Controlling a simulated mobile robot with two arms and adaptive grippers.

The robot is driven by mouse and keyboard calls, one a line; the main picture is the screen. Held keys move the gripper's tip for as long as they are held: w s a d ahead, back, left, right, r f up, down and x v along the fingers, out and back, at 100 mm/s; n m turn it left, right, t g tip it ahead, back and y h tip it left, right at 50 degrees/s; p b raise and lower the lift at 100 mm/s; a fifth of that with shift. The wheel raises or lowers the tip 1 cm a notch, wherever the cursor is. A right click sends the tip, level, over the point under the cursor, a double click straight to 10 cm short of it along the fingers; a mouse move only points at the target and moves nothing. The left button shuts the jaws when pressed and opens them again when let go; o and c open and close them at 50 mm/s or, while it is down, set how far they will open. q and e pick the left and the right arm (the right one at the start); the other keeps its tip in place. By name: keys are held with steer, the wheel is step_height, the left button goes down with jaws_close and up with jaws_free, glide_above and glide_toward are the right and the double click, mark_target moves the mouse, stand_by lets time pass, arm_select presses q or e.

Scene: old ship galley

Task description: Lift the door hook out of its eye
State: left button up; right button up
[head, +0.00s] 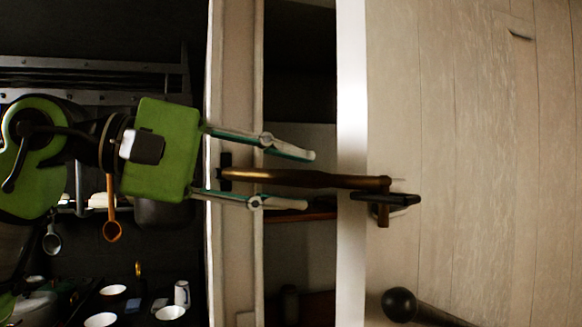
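The door hook (300,178) is a long bronze-brown bar. It runs almost level from a dark mount on the pale post (234,270) across the dark gap to the wooden panel at right. Its right end meets the eye (400,199), a small dark fitting, and a short bronze piece hangs down there. The hook looks seated in the eye, though the exact contact is hard to tell. My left gripper (302,180) is open, one finger above the bar and one below, both apart from it in the picture. Whether it is level with the bar in depth is unclear. My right gripper is out of view.
The pale wooden panel (480,160) fills the right side, with its white edge (352,260) along the gap. A black ball knob (399,304) on a brown shaft is at lower right. At left are hanging ladles (112,230) and several white bowls (101,320).

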arm_select(q)
steer(key=shift+w+d+f, duration=0.1)
steer(key=shift+w+d, duration=0.05)
steer(key=shift+d, duration=0.2)
jaws_close()
